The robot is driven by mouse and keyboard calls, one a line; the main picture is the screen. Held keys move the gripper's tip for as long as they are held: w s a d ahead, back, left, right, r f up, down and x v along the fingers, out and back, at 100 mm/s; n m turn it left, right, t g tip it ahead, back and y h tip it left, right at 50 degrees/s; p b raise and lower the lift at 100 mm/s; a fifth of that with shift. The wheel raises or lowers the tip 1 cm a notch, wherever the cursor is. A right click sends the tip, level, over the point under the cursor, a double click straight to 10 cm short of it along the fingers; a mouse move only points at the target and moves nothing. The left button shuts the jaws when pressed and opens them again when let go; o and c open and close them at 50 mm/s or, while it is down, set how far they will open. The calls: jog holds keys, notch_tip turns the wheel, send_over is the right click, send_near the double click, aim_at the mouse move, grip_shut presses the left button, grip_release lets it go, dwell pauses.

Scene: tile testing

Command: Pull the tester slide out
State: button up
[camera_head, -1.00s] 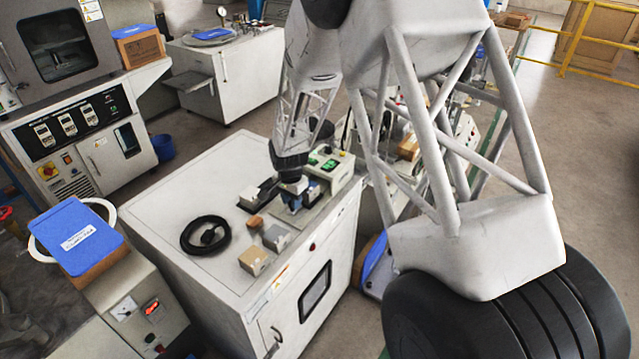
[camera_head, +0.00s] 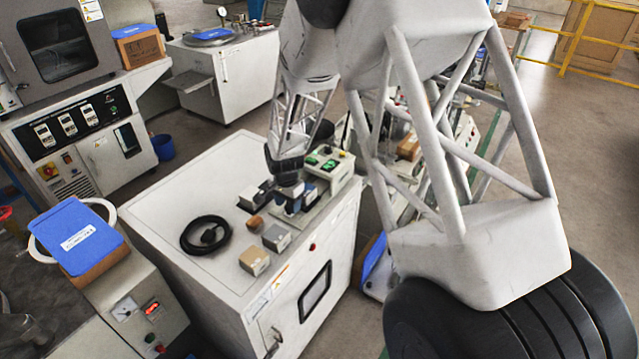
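The tester (camera_head: 328,168) is a pale unit with green-lit buttons on top of the white cabinet. In front of it are small grey and blue parts (camera_head: 296,203) on a flat base; I cannot tell which of them is the slide. My gripper (camera_head: 287,186) points down over these parts, at the end of my white lattice arm. Its fingers are small and partly hidden by the arm's end, so I cannot tell whether they are open or shut, or whether they touch anything.
On the white cabinet top (camera_head: 190,185) lie a coiled black cable (camera_head: 205,235), a tan block (camera_head: 254,261), a grey block (camera_head: 276,237), a small brown block (camera_head: 255,224) and a dark-and-grey block (camera_head: 252,198). The cabinet's left and back top is clear. My large forearm covers the right side.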

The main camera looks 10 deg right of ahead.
jog(key=shift+r, duration=0.15)
jog(key=shift+r, duration=2.85)
jog(key=shift+r, duration=0.1)
jog(key=shift+s+d+r, duration=0.15)
jog(key=shift+s+r, duration=0.05)
jog(key=s+d+r+n+t, duration=0.15)
jog(key=s+d+r, duration=0.25)
jog(key=s+r, duration=0.55)
jog(key=s+d+r+n, duration=0.3)
jog(key=s+d+r, duration=0.1)
jog(key=s+r, duration=0.5)
jog(key=s+d+r+n, duration=0.2)
jog(key=s+r, duration=0.1)
jog(key=s, duration=0.7)
jog(key=s+d+r+n+t, duration=0.1)
jog(key=s+d+r+n, duration=0.1)
jog(key=s, duration=0.9)
jog(key=shift+s+d+r, duration=0.2)
jog(key=shift+d+r, duration=0.25)
jog(key=shift+r, duration=0.45)
